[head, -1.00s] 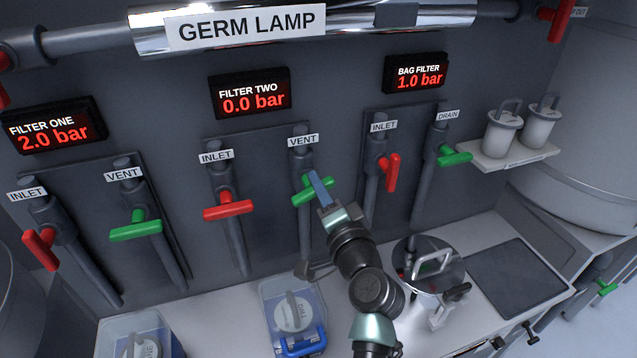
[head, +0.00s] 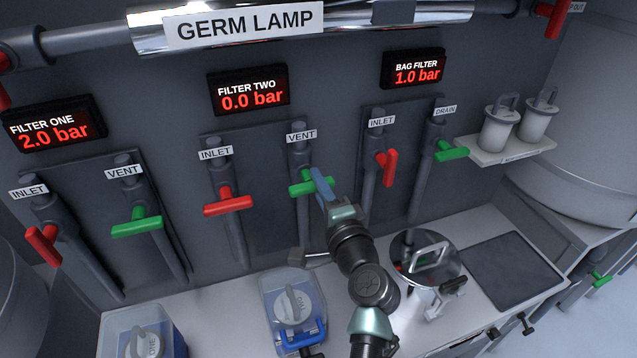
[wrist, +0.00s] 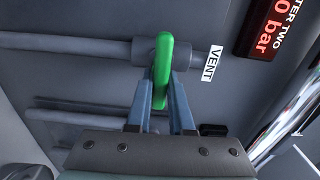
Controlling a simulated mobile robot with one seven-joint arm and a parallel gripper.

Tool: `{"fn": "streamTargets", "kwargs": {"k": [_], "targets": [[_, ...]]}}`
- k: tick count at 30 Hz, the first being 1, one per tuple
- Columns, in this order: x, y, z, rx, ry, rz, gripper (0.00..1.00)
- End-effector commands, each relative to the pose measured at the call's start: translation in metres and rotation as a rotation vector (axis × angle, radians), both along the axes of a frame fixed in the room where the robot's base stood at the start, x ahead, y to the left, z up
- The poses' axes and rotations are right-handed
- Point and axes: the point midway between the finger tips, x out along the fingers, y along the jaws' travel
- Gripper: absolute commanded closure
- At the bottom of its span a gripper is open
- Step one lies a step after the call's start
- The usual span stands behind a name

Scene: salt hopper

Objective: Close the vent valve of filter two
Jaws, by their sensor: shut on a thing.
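The green vent handle of filter two (head: 300,188) is on its pipe under the VENT label (head: 301,136), and lies across the pipe, near level. It also shows in the wrist view (wrist: 164,62), crosswise to its pipe. My gripper (head: 319,180) is shut on the right part of this handle. In the wrist view its two fingers (wrist: 162,100) stand one on each side of the handle. The filter two display (head: 249,89) reads 0.0 bar.
The red filter two inlet handle (head: 228,205) is at the left, and the red bag filter inlet handle (head: 386,167) at the right.

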Motion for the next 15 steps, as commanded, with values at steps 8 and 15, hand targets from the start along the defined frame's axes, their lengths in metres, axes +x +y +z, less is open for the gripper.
{"fn": "streamTargets", "kwargs": {"k": [8,15], "targets": [[-0.0003,0.0000,-0.0016,-0.002,0.003,0.001,0.62],[-0.0001,0.0000,-0.0006,-0.002,0.000,0.000,0.50]]}}
